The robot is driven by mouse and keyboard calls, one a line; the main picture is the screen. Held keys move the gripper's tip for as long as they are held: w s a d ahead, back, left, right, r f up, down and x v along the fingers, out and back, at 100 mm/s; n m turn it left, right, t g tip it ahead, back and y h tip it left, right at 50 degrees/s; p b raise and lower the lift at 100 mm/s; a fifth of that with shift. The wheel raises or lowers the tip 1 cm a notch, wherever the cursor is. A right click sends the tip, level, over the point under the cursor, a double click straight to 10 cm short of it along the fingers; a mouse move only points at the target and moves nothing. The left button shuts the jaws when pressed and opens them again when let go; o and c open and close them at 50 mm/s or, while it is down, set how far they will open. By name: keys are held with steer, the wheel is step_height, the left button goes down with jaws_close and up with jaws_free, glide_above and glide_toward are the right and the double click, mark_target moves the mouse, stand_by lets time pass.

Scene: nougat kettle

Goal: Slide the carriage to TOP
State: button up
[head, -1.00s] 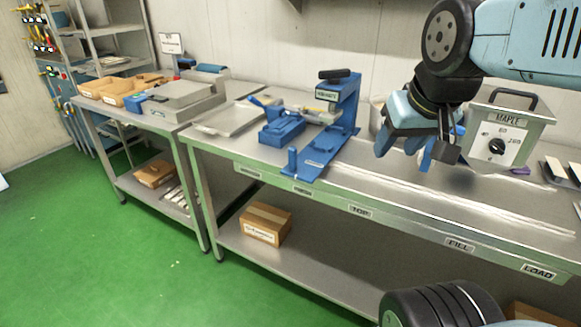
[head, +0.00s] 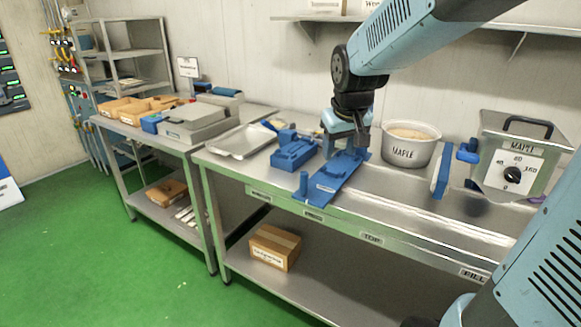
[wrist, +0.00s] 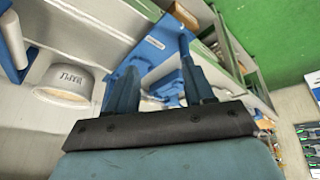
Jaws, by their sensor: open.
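My gripper (head: 345,135) is open, hanging over a blue stand (head: 328,184) on the bench. My gripper and arm hide the stand's upper part. I cannot tell for sure which part is the carriage. The bench's front edge carries small labels; the one at the middle (head: 371,238) read TOP in the earlier view. The stand's front end is left of it. In the wrist view, my spread fingers (wrist: 157,58) are near the blue base (wrist: 150,46); contact is unclear.
A blue fixture (head: 294,152) and a metal tray (head: 241,141) lie left of the stand. A MAPLE tub (head: 405,153) stands to its right, then a blue upright plate (head: 441,173) and a MAPLE dial box (head: 515,158). The bench front between stand and box is clear.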

steer(key=n+y, duration=0.1)
steer(key=y, duration=0.1)
glide_toward(303, 181)
steer(key=x, duration=0.6)
steer(key=w+x, duration=0.1)
steer(key=x, duration=0.4)
steer(key=shift+w+d+f, duration=0.1)
steer(key=shift+w+d, duration=0.1)
steer(key=shift+w, duration=0.1)
jaws_close()
stand_by(0.3)
